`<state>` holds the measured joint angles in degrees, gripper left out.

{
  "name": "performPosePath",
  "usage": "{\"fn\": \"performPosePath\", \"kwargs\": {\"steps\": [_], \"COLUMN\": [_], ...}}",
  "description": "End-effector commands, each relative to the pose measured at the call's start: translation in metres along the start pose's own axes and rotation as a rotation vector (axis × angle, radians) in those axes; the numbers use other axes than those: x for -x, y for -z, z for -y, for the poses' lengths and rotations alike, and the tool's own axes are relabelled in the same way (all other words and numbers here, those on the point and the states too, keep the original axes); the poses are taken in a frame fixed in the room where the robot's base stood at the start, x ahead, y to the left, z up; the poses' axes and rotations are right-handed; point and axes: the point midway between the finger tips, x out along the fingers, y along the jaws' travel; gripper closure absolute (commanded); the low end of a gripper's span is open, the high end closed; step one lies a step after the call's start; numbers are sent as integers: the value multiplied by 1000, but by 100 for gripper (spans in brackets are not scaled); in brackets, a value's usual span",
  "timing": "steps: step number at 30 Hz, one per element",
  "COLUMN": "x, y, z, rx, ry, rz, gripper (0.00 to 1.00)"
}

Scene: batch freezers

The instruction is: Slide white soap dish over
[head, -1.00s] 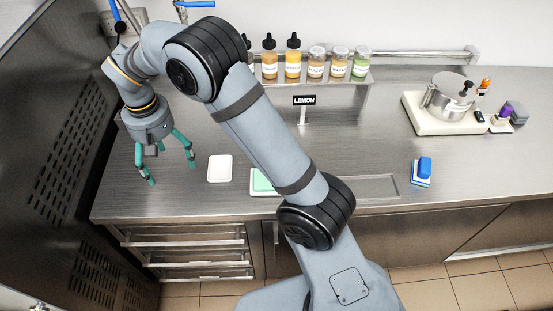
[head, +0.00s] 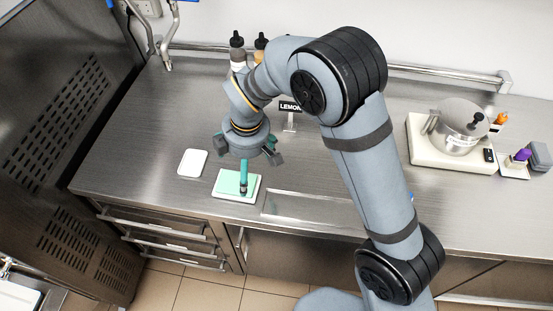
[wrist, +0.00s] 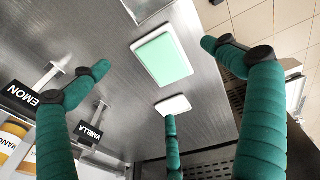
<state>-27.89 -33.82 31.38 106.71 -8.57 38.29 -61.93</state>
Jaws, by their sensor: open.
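A plain white soap dish (head: 192,163) lies flat on the steel counter at the left in the head view. It also shows in the wrist view (wrist: 173,105), partly behind one finger. Right of it is a white tray with a pale green top (head: 237,185), seen in the wrist view too (wrist: 162,57). My gripper (head: 246,168) has teal fingers spread open and holds nothing. It hangs right of the white soap dish, and one finger overlaps the green-topped tray in the head view. I cannot tell whether that finger touches it.
A recessed steel strip (head: 310,206) lies right of the green-topped tray. A LEMON sign (head: 290,106) and bottles (head: 237,50) stand behind my gripper. A pot (head: 457,125) on a white base is far right. A perforated dark panel (head: 70,90) bounds the left.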

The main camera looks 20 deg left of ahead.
Motion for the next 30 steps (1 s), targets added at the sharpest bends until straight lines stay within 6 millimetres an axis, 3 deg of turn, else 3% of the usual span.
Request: {"fn": "performPosePath", "kwargs": {"steps": [6,19,30], "x": [0,-6,-61], "y": [4,3,3], "z": [-4,-3,-3], "rx": [128,130,129], "ry": [-16,-12,-10], "rz": [-7,-5,-3], "gripper": [0,0,0]}}
